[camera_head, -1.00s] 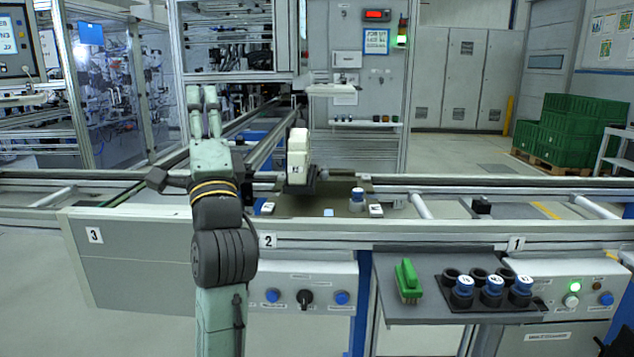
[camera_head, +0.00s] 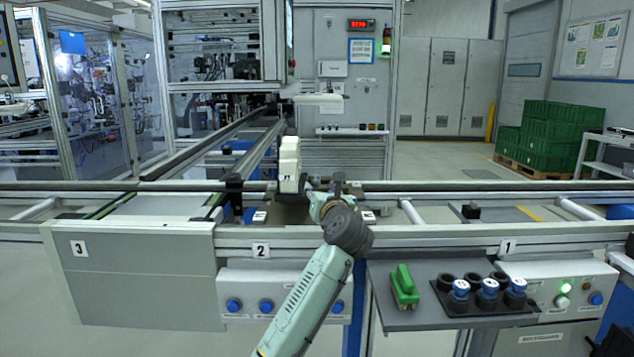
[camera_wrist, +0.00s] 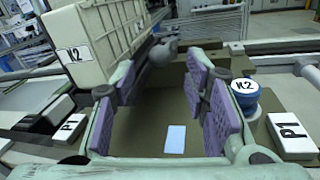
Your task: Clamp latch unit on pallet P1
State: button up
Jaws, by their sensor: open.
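Pallet P1 is an olive-brown plate (camera_wrist: 150,140) with white P1 labels at its left and right ends in the wrist view. A tall white unit (camera_head: 289,160) stands at its left side; it also shows, marked K2, in the wrist view (camera_wrist: 88,45). A grey rounded knob (camera_wrist: 163,50) is beside this unit. A blue cylinder with a white K2 top (camera_wrist: 244,93) stands on the right of the pallet. My gripper (camera_wrist: 160,88) is open and empty over the pallet, between the unit and the cylinder. In the head view my gripper (camera_head: 336,188) hides the cylinder.
A grey shelf (camera_head: 400,318) at the front right holds a green brush-like object (camera_head: 404,286) and a black holder with several blue-and-white cylinders (camera_head: 488,289). Rails (camera_head: 470,187) run behind the pallet. A pale-blue square (camera_wrist: 176,138) lies on the pallet.

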aim_at(317, 184)
jog(key=w, duration=0.2)
jog(key=w+a+p, duration=0.1)
jog(key=w, duration=0.2)
jog(key=shift+s, duration=0.1)
grip_shut()
dwell(0.4)
dwell(0.4)
